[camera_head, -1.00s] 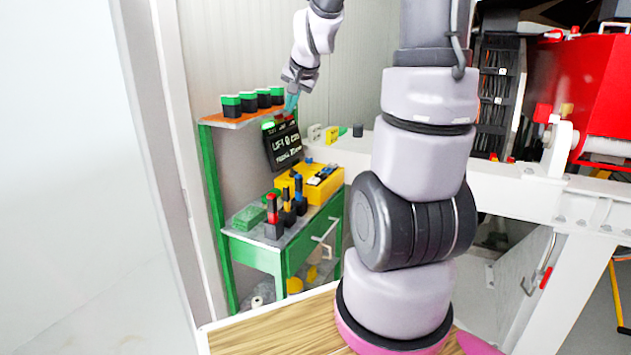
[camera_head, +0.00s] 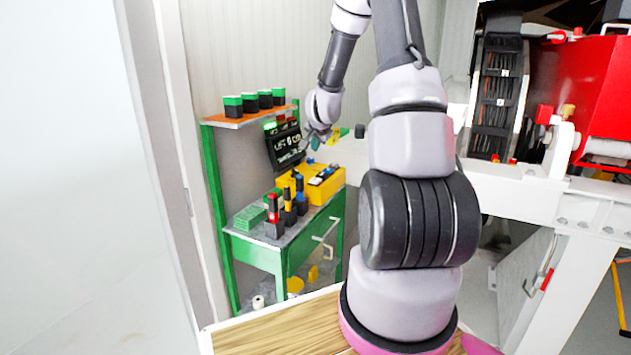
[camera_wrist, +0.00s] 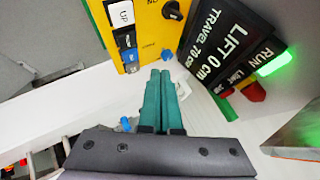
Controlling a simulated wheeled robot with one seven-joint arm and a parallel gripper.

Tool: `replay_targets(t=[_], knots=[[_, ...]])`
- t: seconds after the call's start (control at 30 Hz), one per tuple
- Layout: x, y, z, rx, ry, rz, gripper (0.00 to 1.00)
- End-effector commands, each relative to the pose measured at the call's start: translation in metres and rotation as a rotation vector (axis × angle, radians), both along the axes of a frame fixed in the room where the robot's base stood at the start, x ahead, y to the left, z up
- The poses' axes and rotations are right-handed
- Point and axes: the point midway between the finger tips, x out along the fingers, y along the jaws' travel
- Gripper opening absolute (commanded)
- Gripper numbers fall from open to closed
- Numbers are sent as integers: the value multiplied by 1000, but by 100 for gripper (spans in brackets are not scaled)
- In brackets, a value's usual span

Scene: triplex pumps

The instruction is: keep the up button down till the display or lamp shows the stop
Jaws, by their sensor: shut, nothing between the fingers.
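The white UP button (camera_wrist: 122,14) is on a yellow control box (camera_wrist: 151,35) in the wrist view, with dark and blue buttons (camera_wrist: 130,56) below it. The box shows in the head view (camera_head: 333,192) on the bench. My gripper (camera_wrist: 160,75) has its teal fingers together and empty, apart from the UP button. In the head view my gripper (camera_head: 314,142) hangs above the box, right of the display. The black display (camera_wrist: 225,50) reads LIFT 0 cm, TRAVEL 70 cm. Its green lamp (camera_wrist: 270,62) by RUN is lit; the red lamp (camera_wrist: 253,92) near LIMIT looks unlit.
A black knob (camera_wrist: 173,10) sits on the box. Upright tools with red, yellow and blue tops (camera_head: 287,208) stand on the green bench (camera_head: 252,250). An orange shelf (camera_head: 240,118) holds several green-topped blocks. A white beam (camera_head: 515,190) runs to the right.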

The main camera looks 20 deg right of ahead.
Motion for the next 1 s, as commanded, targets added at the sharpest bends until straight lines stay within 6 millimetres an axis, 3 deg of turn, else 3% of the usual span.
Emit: replay_targets(t=[0.27, 0.7, 1.0], knots=[[-1, 0, -10, 1, 4, -1, 0], [-1, 0, -69, 1, 3, 1, 0], [0, 0, -87, 0, 2, 1, 0]])
